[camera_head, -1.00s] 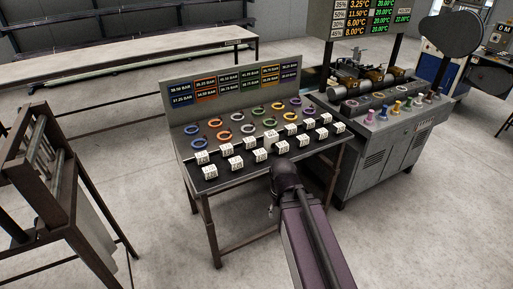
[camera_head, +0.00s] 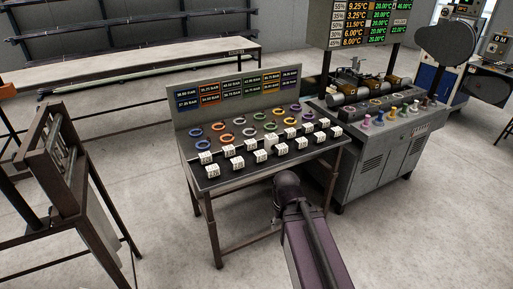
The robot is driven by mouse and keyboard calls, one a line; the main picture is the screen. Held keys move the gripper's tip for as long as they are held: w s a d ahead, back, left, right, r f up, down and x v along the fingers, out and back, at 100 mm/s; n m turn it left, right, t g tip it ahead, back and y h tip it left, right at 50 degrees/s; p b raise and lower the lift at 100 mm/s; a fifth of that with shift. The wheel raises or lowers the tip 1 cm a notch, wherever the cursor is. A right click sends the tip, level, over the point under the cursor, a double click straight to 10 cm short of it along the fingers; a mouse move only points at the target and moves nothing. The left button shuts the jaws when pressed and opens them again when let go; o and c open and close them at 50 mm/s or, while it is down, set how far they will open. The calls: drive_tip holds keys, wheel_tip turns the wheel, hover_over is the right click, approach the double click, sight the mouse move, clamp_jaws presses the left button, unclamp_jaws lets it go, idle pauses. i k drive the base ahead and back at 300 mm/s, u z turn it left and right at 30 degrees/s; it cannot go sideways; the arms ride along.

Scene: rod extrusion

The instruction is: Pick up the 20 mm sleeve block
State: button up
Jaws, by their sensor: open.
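Several white sleeve blocks with dark printed labels stand in two rows on the dark top of the bench. The front row includes a block at its left end (camera_head: 212,169) and one near its middle (camera_head: 261,155). The back row includes a block at its left end (camera_head: 205,157). The labels are too small to read, so I cannot tell which block is the 20 mm one. My gripper (camera_head: 277,211) shows only as a small part beside the dark arm joint, in front of the bench and below its top. It is open, apart from all blocks, and mostly hidden behind my arm.
Coloured rings (camera_head: 239,121) lie behind the blocks, under a panel of pressure labels (camera_head: 240,88). A grey machine (camera_head: 372,160) with coloured pieces on top stands close on the right. A rusty metal frame (camera_head: 60,175) stands at left. Floor between frame and bench is clear.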

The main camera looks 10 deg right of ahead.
sight(271, 139)
drive_tip(key=z, duration=0.15)
drive_tip(key=i, duration=0.95)
drive_tip(key=u, duration=0.05)
